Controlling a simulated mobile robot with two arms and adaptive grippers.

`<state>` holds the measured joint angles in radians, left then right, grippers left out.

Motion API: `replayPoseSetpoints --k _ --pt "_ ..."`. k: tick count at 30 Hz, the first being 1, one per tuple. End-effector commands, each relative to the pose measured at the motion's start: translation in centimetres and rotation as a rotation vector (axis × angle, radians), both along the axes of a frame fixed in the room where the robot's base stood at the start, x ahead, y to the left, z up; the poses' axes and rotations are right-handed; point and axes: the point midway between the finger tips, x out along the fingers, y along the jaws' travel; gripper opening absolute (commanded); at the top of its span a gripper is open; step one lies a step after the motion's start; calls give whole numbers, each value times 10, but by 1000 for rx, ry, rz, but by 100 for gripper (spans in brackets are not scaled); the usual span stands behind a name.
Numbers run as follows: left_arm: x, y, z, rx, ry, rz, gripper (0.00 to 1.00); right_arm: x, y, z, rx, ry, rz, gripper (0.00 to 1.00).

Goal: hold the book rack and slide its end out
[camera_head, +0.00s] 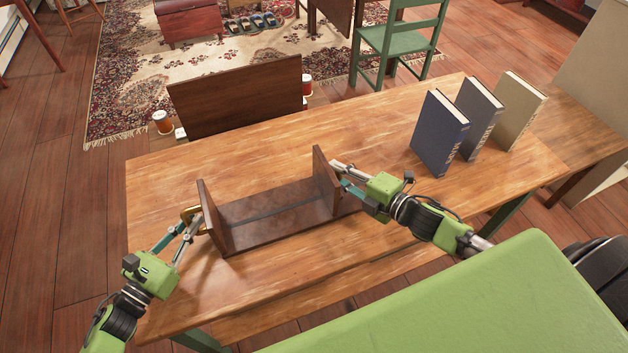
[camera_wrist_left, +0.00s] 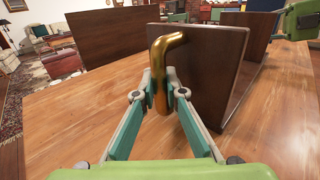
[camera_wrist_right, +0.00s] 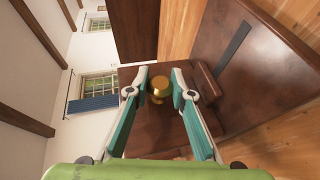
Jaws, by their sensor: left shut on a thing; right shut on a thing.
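The dark brown book rack (camera_head: 275,212) stands on the wooden table, with an upright panel at each end and a dark groove along its base. My left gripper (camera_head: 193,218) is shut on the brass handle (camera_wrist_left: 167,65) on the rack's left end (camera_head: 216,218). My right gripper (camera_head: 338,176) is at the outer face of the right end panel (camera_head: 325,180). In the right wrist view its fingers are shut on a brass knob (camera_wrist_right: 160,86) on that panel. The knob is hidden in the head view. A bit of base shows beyond the right panel.
Blue (camera_head: 440,135), grey (camera_head: 480,118) and beige (camera_head: 517,112) books stand upright at the table's right. A dark wooden panel (camera_head: 240,95) rises behind the table's far edge. The tabletop (camera_head: 380,240) in front of the rack is clear.

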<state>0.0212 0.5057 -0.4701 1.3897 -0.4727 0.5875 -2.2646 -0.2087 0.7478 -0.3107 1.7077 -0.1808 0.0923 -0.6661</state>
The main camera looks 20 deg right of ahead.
Motion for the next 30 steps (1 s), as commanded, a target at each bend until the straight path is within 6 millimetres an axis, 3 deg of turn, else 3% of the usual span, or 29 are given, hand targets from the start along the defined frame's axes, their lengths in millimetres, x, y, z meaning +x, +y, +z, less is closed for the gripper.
replayPoseSetpoints --k 3,9,22,23,24,30 --pt "1 2 0 2 -1 4 0 0 -28 -2 -8 5 -6 0" --pt "1 2 0 2 -1 4 0 0 -50 -2 -6 5 -6 0" --pt "1 2 0 1 -1 4 0 0 -55 -2 -3 5 -7 0" --pt "1 2 0 1 -1 4 0 0 -55 -2 -3 5 -7 27" --pt "1 2 0 1 -1 4 0 0 -54 -2 -3 5 -6 37" --pt "1 2 0 1 -1 3 0 0 -53 -1 -1 3 -3 39"
